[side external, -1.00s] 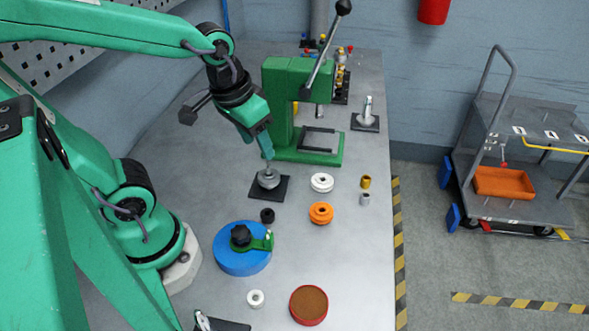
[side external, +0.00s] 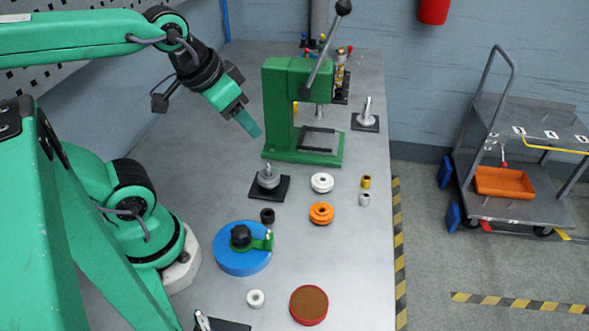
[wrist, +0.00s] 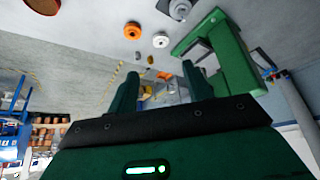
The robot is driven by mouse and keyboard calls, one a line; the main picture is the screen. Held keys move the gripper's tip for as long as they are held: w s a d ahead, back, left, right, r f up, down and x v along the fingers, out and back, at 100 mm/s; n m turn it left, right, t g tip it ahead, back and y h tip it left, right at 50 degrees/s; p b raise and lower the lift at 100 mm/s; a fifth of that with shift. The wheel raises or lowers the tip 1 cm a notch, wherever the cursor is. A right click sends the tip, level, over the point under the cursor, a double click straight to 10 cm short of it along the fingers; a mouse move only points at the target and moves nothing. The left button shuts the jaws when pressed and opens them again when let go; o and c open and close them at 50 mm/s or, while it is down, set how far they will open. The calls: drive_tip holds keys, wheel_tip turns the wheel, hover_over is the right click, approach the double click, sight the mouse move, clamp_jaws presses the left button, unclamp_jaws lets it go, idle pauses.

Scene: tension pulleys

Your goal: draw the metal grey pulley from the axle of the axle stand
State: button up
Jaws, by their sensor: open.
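The metal grey pulley (side external: 268,181) sits on the upright axle of the axle stand, whose dark square base (side external: 282,191) rests on the table. The axle's tip shows above the pulley. In the wrist view the grey pulley (wrist: 179,9) is at the top edge, partly cut off. My gripper (side external: 253,131) is open and empty, raised above and behind the stand, beside the green press. In the wrist view my gripper's two fingers (wrist: 161,82) stand apart with nothing held between them.
The green press (side external: 281,105) stands close behind the stand. A white pulley (side external: 322,183) and an orange pulley (side external: 321,213) lie to the right. A black bushing (side external: 267,215) and a blue round fixture (side external: 242,259) are in front. A second stand (side external: 366,122) is at the back right.

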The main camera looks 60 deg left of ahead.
drive_tip(key=o, duration=0.5)
drive_tip(key=g, duration=0.5)
hover_over(268, 163)
wheel_tip(268, 163, down, 14)
drive_tip(key=shift+r, duration=0.25)
drive_tip(key=shift+a+f+g, duration=0.15)
drive_tip(key=shift+f+g, duration=0.15)
drive_tip(key=shift+f, duration=0.1)
drive_tip(key=shift+f, duration=3.9)
